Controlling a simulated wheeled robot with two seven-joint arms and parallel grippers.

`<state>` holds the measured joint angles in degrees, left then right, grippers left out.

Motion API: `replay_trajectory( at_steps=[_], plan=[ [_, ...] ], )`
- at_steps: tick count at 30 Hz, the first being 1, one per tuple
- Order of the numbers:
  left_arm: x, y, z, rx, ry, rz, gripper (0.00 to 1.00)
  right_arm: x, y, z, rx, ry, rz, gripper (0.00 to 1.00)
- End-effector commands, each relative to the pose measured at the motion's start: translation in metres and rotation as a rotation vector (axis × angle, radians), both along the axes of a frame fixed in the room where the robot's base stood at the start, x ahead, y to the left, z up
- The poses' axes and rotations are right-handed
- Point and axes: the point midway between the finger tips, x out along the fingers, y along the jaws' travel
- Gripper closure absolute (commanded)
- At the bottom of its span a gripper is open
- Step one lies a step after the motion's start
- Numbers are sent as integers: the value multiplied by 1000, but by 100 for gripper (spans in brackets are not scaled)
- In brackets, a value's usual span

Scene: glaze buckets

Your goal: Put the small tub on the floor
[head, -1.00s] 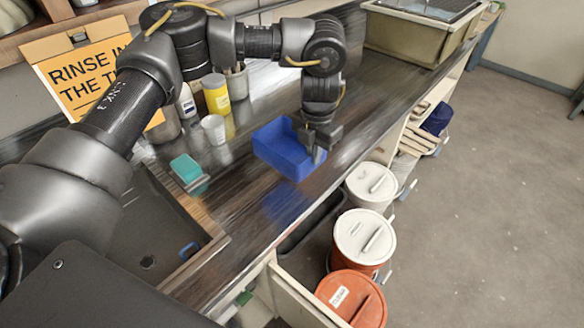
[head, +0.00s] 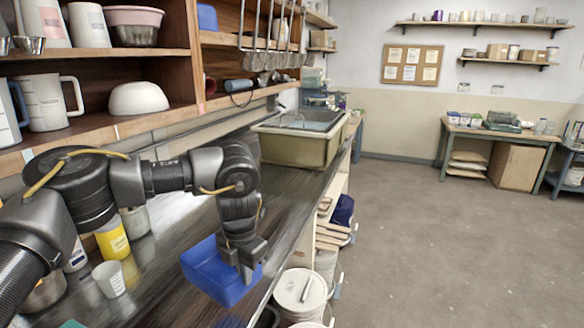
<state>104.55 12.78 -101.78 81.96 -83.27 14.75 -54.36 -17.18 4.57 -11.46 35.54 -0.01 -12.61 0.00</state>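The small tub (head: 212,277) is blue and open-topped, and it shows over the dark counter near its front edge. My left gripper (head: 246,272) is at the tub's right wall, pointing down, with its fingers closed on that wall. I cannot tell how high the tub is above the counter. The grey floor (head: 420,240) lies to the right of the counter. My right gripper is not in view.
A white-lidded bucket (head: 300,290) stands beside the counter's front. A large beige basin (head: 300,140) sits at the counter's far end. A yellow container (head: 112,240) and a white cup (head: 109,278) stand left of the tub. The floor at right is clear.

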Motion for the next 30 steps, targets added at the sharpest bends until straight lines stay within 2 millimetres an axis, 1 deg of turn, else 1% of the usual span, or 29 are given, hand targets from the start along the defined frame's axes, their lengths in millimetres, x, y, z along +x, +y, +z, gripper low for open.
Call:
replay_trajectory(
  at_steps=[6, 14, 20, 24, 27, 30],
  plan=[
    [-11, -5, -8, 7, -16, -470, 100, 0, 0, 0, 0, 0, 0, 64],
    [-32, 7, -23, 28, -24, -1069, 100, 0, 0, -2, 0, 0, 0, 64],
    [-56, 27, -36, 41, -18, -1531, 100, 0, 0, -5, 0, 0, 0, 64],
    [-78, 46, -45, 39, -11, -1827, 100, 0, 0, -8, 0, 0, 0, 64],
    [-97, 62, -53, 29, -4, -2005, 100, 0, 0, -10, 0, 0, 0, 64],
    [-114, 78, -58, 14, 2, -2092, 100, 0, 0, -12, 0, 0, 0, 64]
  ],
)
